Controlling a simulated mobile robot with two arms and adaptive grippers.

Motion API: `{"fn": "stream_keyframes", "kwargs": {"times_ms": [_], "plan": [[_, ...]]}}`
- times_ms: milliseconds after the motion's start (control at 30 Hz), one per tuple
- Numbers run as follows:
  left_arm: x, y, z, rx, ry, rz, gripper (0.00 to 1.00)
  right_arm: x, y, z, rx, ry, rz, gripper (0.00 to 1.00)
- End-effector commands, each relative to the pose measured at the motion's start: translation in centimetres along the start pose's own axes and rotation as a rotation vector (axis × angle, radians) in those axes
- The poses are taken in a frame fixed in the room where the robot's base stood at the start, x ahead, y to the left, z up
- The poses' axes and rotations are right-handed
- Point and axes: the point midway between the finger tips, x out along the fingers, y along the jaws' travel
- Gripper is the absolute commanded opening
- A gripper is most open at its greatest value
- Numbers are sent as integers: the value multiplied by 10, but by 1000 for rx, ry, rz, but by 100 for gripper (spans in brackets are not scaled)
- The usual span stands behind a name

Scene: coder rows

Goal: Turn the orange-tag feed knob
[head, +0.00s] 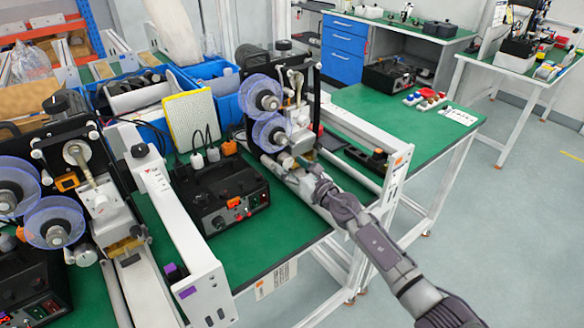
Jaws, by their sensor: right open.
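The right coder machine (327,125) has an orange tag (398,157) on the end of its white frame. Two clear blue-edged reels (265,107) are on its front. A small round knob (286,159) shows low on this machine, below the reels, right by my fingers. My right gripper (281,166) reaches in from the lower right and is open at the knob. Its fingers partly cover that area, and I cannot tell whether they touch the knob. My left gripper is not in view.
A similar machine with a purple tag (170,268) on its white frame stands at left. A black control box (220,195) with an orange switch sits between the machines. Blue bins (212,82) are behind. Floor is clear at right.

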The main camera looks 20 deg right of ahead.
Motion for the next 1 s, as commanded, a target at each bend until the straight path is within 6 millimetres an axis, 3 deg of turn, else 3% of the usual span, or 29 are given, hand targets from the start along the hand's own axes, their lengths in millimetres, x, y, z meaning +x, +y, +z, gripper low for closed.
{"fn": "stream_keyframes", "kwargs": {"times_ms": [133, 500, 767, 1000], "plan": [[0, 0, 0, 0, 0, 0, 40, 0, 0, 0, 0, 0, 0, 69], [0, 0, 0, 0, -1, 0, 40, 0, 0, 0, 1, 0, 0, 10], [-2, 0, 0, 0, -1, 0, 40, 0, 0, 0, 29, 0, -1, 10], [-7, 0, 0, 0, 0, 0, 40, -1, 0, 1, 156, 1, -1, 10]]}}
